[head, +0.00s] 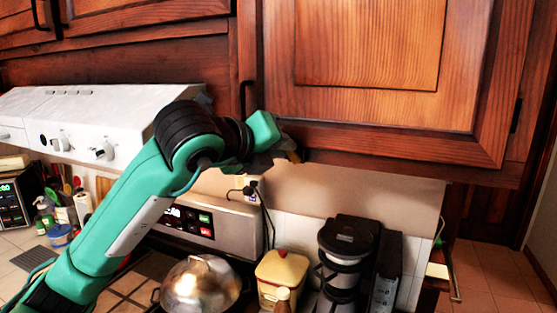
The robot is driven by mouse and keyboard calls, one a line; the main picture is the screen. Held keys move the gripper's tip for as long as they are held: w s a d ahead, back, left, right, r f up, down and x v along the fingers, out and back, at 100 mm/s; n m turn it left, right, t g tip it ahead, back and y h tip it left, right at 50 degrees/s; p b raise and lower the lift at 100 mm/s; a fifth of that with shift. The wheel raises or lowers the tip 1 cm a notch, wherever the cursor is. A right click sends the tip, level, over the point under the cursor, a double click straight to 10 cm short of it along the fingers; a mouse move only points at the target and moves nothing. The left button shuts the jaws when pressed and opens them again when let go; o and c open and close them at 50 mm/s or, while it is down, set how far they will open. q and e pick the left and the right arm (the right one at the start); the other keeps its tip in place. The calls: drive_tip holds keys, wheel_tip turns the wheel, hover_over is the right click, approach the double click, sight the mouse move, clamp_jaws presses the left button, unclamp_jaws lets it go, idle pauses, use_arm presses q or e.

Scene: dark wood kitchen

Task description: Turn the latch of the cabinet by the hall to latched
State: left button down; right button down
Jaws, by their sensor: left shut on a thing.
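The cabinet by the hall (370,50) is the wooden wall cabinet at the upper right, and its door looks closed. My left gripper (289,152) is at the lower left corner of this door, by its bottom edge. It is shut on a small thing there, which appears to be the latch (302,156). Only a small dark bit of it shows beside the fingers, so I cannot tell which way the latch is turned. My right gripper is not in view.
A black door handle (243,98) stands just left of my gripper. A white range hood (95,115) is at the left. Below are a metal pot lid (200,285), a yellow canister (282,275) and a coffee maker (347,255). The hall floor (490,270) is open at the right.

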use_arm(q)
drive_tip(key=shift+s+d+r+m+t+y+b, duration=0.25)
drive_tip(key=shift+m+y+b, duration=0.55)
drive_tip(key=shift+b, duration=1)
drive_tip(key=shift+d+m+t+y+b, duration=0.1)
drive_tip(key=shift+d+m+y+b, duration=0.3)
drive_tip(key=shift+m+b, duration=1.05)
drive_tip(key=shift+s+d+r+m+t+y+b, duration=0.15)
drive_tip(key=shift+m+y+b, duration=0.5)
drive_tip(key=shift+b, duration=1.5)
drive_tip(key=c, duration=1.4)
unclamp_jaws()
drive_tip(key=shift+d, duration=0.1)
drive_tip(key=b+v, duration=0.4)
drive_tip(key=v, duration=0.9)
drive_tip(key=shift+s+r, duration=0.15)
drive_tip(key=shift+s, duration=0.15)
